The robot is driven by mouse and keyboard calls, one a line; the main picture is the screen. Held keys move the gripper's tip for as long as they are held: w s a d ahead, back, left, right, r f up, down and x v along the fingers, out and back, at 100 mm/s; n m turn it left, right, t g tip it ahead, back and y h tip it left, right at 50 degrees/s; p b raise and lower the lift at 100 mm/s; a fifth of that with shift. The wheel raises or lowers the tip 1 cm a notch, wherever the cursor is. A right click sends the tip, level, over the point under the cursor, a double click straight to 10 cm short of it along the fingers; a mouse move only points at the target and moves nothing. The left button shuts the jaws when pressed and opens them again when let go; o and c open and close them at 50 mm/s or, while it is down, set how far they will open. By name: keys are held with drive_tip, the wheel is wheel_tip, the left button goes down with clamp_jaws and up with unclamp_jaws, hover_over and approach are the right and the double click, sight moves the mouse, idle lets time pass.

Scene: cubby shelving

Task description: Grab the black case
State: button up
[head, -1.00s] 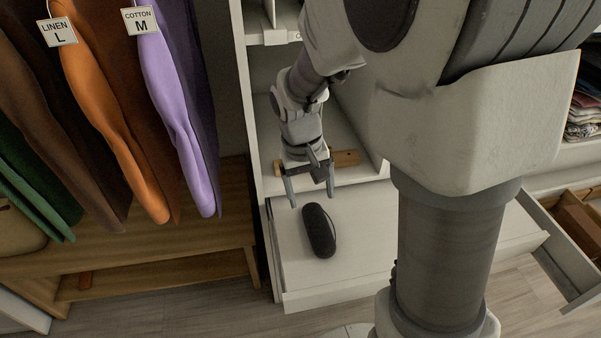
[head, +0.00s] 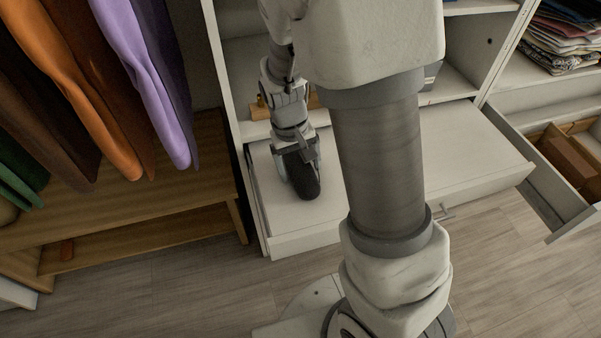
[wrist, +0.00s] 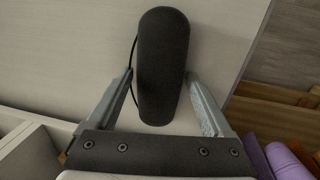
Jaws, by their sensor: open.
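The black case (head: 303,176) is a long rounded dark shape on the white top of the drawer unit (head: 375,190). In the wrist view the black case (wrist: 162,65) points away from me, and its near end lies between my two fingers. A thin dark cord or strap shows along its left side. My gripper (head: 296,175) is open, with one finger on each side of the case; in the wrist view, my gripper (wrist: 165,95) shows small gaps beside the case. In the head view my gripper partly hides the case's far end.
Hanging clothes (head: 140,70) and a wooden bench (head: 150,180) stand to the left. An open drawer (head: 540,170) with brown boxes juts out at the right. Shelf cubbies (head: 455,60) rise behind. The white surface right of the case is clear.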

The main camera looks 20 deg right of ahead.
drive_tip(key=shift+c, duration=0.3)
drive_tip(key=shift+r, duration=0.1)
drive_tip(key=c, duration=1.1)
